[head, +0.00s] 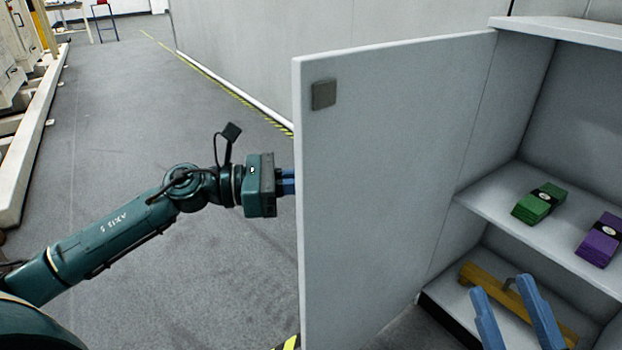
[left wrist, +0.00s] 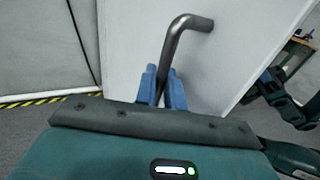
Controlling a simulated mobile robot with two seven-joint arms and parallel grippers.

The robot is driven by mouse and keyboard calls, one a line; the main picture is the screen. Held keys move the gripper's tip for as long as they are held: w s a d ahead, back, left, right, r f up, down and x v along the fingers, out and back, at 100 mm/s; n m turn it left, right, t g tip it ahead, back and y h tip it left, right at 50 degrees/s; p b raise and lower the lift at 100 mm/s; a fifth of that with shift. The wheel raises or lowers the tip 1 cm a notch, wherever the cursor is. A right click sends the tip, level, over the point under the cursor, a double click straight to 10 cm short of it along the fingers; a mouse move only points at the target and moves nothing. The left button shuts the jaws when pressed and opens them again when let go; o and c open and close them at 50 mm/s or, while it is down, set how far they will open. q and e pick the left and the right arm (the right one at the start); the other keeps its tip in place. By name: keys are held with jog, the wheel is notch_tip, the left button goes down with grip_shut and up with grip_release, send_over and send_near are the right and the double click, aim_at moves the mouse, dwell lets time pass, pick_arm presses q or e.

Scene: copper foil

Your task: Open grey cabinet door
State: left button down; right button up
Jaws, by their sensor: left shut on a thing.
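The grey cabinet door (head: 390,180) stands wide open, swung out from the cabinet (head: 487,205) with its inner face toward me. My left gripper (left wrist: 166,88) is shut on the dark metal bar handle (left wrist: 184,32) on the door's outer face, as the left wrist view shows. In the head view the door hides its fingertips and the handle. My right gripper (head: 516,312) is at the bottom right, in front of the lower compartment. Its two blue fingers are apart with nothing visible between them.
A green stack (head: 539,203) and a purple stack (head: 602,240) lie on the cabinet's shelf. A yellow object (head: 482,276) lies in the lower compartment, partly hidden by my right fingers. Clear grey floor (head: 120,150) spreads left of the door. A white-grey wall stands behind.

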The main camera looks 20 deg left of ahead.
pick_arm(q)
jog(key=c, duration=1.6)
grip_release()
jog(key=p+v, duration=0.1)
jog(key=v, duration=1.2)
pick_arm(e)
jog(key=shift+s+a+f+m+h, duration=0.1)
jog(key=shift+f+m+h, duration=0.5)
jog(key=shift+f+m, duration=0.2)
pick_arm(q)
jog(key=shift+a, duration=0.1)
pick_arm(e)
jog(key=shift+g, duration=0.3)
